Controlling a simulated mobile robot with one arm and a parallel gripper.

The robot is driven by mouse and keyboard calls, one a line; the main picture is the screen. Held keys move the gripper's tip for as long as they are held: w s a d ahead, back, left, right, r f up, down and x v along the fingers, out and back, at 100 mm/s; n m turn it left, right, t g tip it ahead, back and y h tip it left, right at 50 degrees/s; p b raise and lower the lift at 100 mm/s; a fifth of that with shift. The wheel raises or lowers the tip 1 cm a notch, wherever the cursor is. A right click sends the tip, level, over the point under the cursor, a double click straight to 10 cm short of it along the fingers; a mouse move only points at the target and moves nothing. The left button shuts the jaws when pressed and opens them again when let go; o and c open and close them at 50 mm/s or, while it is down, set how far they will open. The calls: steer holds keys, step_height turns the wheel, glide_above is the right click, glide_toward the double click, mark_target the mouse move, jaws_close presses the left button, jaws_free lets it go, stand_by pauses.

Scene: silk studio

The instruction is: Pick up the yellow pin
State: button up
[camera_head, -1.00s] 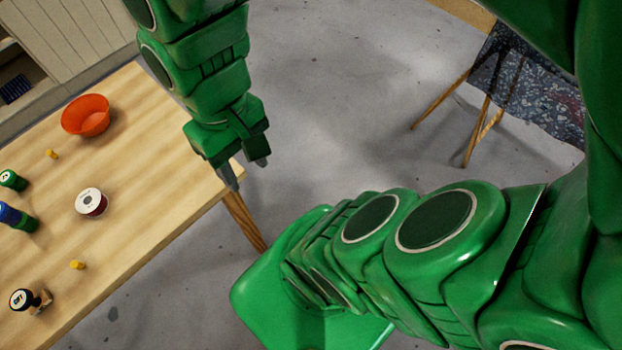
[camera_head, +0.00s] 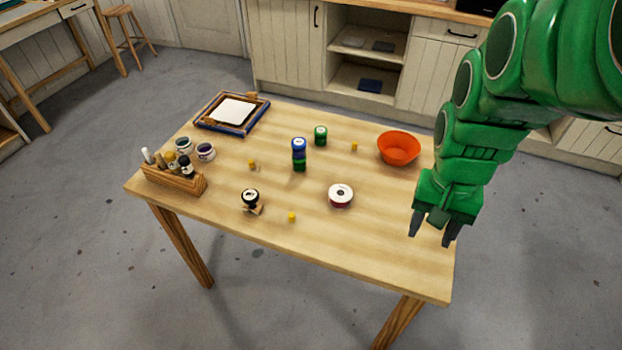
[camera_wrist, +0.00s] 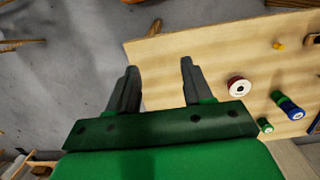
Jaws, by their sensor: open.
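Several small yellow pins are on the wooden table in the head view: one near the front edge (camera_head: 291,216), one left of centre (camera_head: 252,165), and one at the back (camera_head: 354,147) left of the orange bowl. A yellow pin (camera_wrist: 279,45) also shows in the wrist view, at the upper right. I cannot tell which pin is meant. My gripper (camera_head: 433,238) is open and empty, above the right end of the table, apart from all the pins. In the wrist view my gripper (camera_wrist: 158,75) has its two fingers spread, with nothing between them.
On the table (camera_head: 390,255) stand an orange bowl (camera_head: 398,150), a white-topped reel (camera_head: 340,195), blue and green jars (camera_head: 299,150), a green jar (camera_head: 320,135), a dark-topped stamp (camera_head: 250,198), a wooden rack (camera_head: 175,180) and a frame (camera_head: 233,112). The right front of the tabletop is clear.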

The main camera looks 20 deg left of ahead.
steer(key=w+a+f, duration=0.3)
steer(key=w+a, duration=0.1)
steer(key=a, duration=0.3)
steer(key=w+a+f, duration=0.4)
steer(key=a, duration=0.3)
steer(key=t, duration=0.1)
glide_above(291, 215)
steer(key=f, duration=0.9)
steer(key=shift+w+d, duration=0.15)
steer(key=shift+d, duration=0.15)
steer(key=shift+a+f, duration=0.15)
steer(key=shift+f, duration=1.85)
steer(key=shift+a+f, duration=0.15)
steer(key=shift+f, duration=1.8)
jaws_close()
